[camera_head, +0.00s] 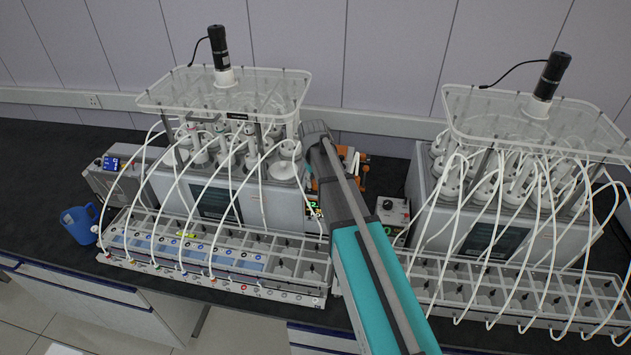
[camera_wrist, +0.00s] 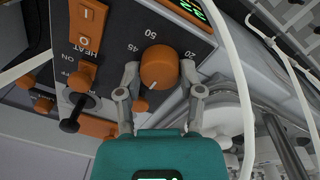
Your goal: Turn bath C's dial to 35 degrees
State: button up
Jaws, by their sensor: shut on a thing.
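The orange dial (camera_wrist: 159,64) sits on a black panel (camera_wrist: 120,35) in the wrist view. Numbers 45, 50 and 20 show around it, and the others are covered. A pale pointer line is on its lower face, away from these numbers. My gripper (camera_wrist: 160,78) is shut on the dial, with one grey finger on each side. A green display (camera_wrist: 195,8) is cut off at the top edge, so I cannot read it fully. In the head view my arm hides the gripper and dial; a small green display (camera_head: 315,208) shows beside the arm.
White tubes pass close on the right. In the head view, reactor racks (camera_head: 215,245) stand on both sides, with a blue jug (camera_head: 79,223) at far left.

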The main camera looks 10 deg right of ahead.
dwell(0.3)
jog(key=o, duration=1.2)
jog(key=shift+c, duration=0.2)
